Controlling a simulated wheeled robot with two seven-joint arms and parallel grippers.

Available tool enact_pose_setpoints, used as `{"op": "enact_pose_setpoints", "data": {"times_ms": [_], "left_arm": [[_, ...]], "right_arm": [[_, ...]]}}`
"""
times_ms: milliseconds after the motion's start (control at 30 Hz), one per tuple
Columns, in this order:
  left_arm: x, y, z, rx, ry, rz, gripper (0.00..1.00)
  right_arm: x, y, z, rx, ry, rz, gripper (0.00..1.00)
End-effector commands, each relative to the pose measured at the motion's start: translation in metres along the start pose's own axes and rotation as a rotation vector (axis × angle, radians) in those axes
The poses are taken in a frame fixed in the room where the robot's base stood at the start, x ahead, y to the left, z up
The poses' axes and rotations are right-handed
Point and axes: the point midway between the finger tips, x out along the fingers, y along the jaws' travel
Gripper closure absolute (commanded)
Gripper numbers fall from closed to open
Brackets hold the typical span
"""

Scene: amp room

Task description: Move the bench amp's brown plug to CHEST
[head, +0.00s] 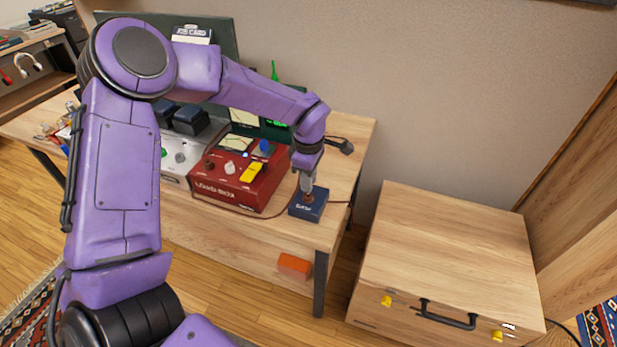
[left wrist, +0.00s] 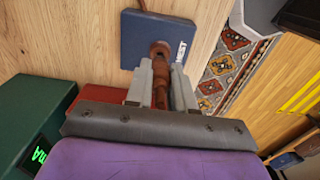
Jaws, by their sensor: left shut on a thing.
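My left gripper (head: 308,186) is shut on the brown plug (left wrist: 160,72), which shows between its fingers in the left wrist view. The gripper points down at a small dark blue box (head: 313,207) near the bench's right front corner. The blue box also shows in the left wrist view (left wrist: 141,34). A thin brown cable runs along the bench front. My right gripper is out of view.
A red box (head: 231,187) with a yellow switch stands left of the blue box. A grey unit (head: 181,157) is farther left, and a green meter (head: 272,130) is behind. A wooden case (head: 449,252) with a black handle stands right of the bench.

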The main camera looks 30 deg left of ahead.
Motion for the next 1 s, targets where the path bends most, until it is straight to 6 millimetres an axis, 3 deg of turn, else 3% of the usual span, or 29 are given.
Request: {"op": "enact_pose_setpoints", "data": {"times_ms": [1000], "left_arm": [[0.016, 0.0, 0.0, 0.0, 0.0, 0.0, 1.0]], "right_arm": [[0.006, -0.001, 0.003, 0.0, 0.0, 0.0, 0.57]]}}
